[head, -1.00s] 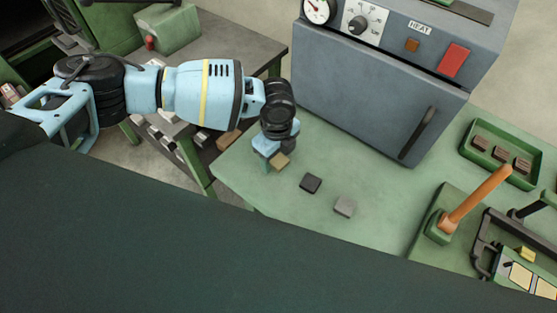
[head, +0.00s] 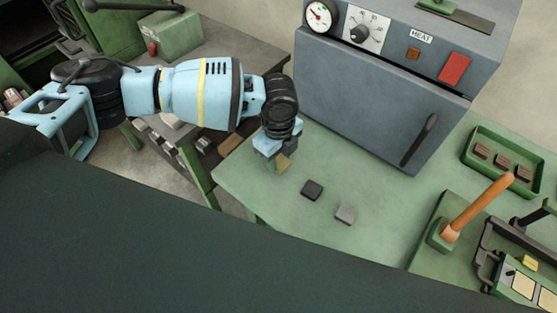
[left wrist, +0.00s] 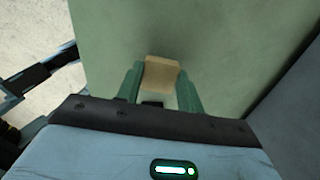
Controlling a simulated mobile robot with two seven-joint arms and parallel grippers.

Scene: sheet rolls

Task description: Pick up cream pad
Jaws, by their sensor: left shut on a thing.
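The cream pad (head: 283,164) is a small tan block near the left corner of the green table (head: 385,215). My left gripper (head: 276,163) points down over that corner and is shut on the pad. In the left wrist view the pad (left wrist: 161,73) sits between the two green fingers (left wrist: 160,88), with its far end showing past them. I cannot tell whether the pad touches the table or is just above it. My right gripper is not in view.
A dark pad (head: 313,189) and a grey pad (head: 347,214) lie close by on the table. A grey heater cabinet (head: 375,100) stands behind. A green tray (head: 503,162) of brown pieces and an orange-handled press (head: 478,207) are at the right.

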